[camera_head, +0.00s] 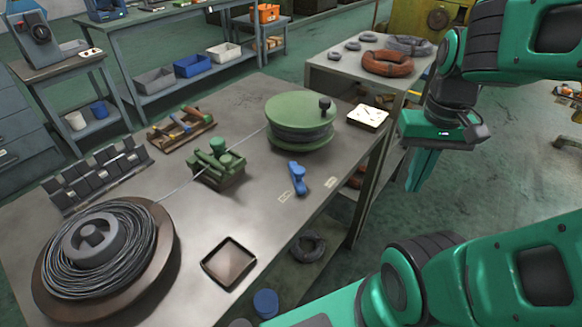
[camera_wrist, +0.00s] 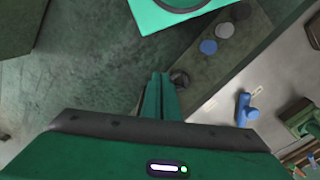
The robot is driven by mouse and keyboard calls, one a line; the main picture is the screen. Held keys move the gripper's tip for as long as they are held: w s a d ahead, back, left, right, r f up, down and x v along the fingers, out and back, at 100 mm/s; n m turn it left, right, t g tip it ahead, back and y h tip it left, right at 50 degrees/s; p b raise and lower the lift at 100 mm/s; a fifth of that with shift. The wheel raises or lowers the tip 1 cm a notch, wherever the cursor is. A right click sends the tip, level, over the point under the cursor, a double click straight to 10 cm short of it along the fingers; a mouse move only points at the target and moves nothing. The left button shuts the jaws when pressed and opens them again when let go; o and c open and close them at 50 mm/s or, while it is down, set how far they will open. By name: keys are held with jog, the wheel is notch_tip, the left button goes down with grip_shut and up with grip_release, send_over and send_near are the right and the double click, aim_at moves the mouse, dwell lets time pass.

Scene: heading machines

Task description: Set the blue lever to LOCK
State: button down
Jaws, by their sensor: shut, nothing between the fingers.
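The blue lever (camera_head: 297,178) stands on the workbench near its right front edge. Small pale label plates lie on either side of it, one at its lower left (camera_head: 285,197) and one at its right (camera_head: 330,183). Their lettering is too small to read. My gripper (camera_head: 421,172) points down in the air, right of the bench and apart from the lever. Its fingers are together and empty, as the wrist view also shows (camera_wrist: 161,84).
On the workbench (camera_head: 265,225) are a green drum (camera_head: 300,120), a green wire fixture (camera_head: 218,165), a wire coil (camera_head: 95,250), a brown tray (camera_head: 229,262) and a white dial box (camera_head: 368,117). A grey table (camera_head: 340,75) with coils stands behind. Bare bench surrounds the lever.

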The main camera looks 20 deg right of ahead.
jog(key=w+a+r+n+h, duration=0.1)
jog(key=w+a+r+n, duration=0.2)
jog(key=w+n, duration=0.35)
jog(key=n+h, duration=0.1)
jog(key=n, duration=1.3)
send_near(297, 173)
jog(key=w+a+r, duration=0.3)
jog(key=w+a, duration=0.1)
jog(key=a, duration=0.3)
jog(key=shift+d+m+g, duration=0.1)
jog(key=shift+m+g, duration=0.15)
jog(key=shift+g, duration=0.05)
jog(key=shift+f+h, duration=0.1)
jog(key=shift+h, duration=0.2)
jog(key=x, duration=0.9)
jog(key=shift+d+f, duration=0.1)
jog(key=shift+f, duration=0.05)
jog(key=d, duration=0.1)
jog(key=s+d+f, duration=0.1)
jog(key=shift+d, duration=0.35)
jog(key=shift+s+d, duration=0.2)
jog(key=shift+d, duration=0.4)
